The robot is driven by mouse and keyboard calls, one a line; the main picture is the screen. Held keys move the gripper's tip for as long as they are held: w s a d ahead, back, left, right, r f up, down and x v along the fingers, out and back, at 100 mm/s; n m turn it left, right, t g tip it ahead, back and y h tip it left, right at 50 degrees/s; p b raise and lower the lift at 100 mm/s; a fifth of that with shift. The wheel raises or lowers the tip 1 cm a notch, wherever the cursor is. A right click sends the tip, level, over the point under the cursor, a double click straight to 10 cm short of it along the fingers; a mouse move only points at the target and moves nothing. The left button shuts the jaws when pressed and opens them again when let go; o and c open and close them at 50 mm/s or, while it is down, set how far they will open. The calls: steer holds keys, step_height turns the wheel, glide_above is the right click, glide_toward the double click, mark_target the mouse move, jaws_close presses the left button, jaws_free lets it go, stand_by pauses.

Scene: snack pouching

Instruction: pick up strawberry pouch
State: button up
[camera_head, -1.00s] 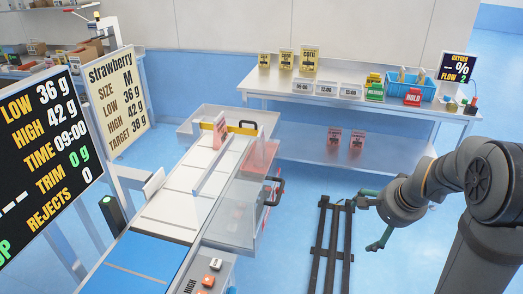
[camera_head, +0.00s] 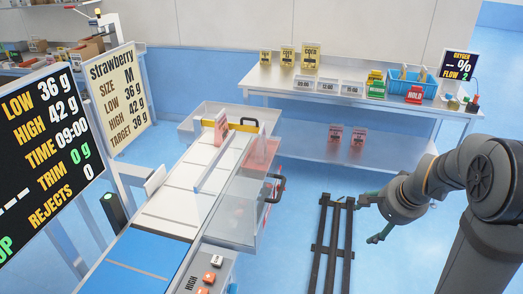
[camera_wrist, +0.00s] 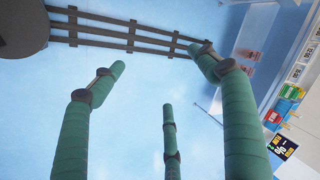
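A pink pouch (camera_head: 221,129) stands upright at the far end of the conveyor (camera_head: 168,208). Two more pink pouches, left (camera_head: 334,134) and right (camera_head: 358,139), stand on the lower shelf of the back table. Their labels are too small to read, so I cannot tell which is strawberry. My gripper (camera_head: 366,220) is at the right, over the floor by the dark rails, well apart from all pouches. In the wrist view its green fingers (camera_wrist: 160,75) are spread with nothing between them. The shelf's pink pouches (camera_wrist: 248,54) show there at upper right.
A sign (camera_head: 112,90) reading strawberry stands at left beside a black display (camera_head: 40,125). The back table (camera_head: 262,82) holds yellow pouches, time cards and a blue bin (camera_head: 405,80). A clear-walled bin (camera_head: 235,215) with a black handle juts from the conveyor. Dark rails (camera_head: 332,245) lie on the floor.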

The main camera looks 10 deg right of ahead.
steer(key=c, duration=0.6)
steer(key=shift+o, duration=0.2)
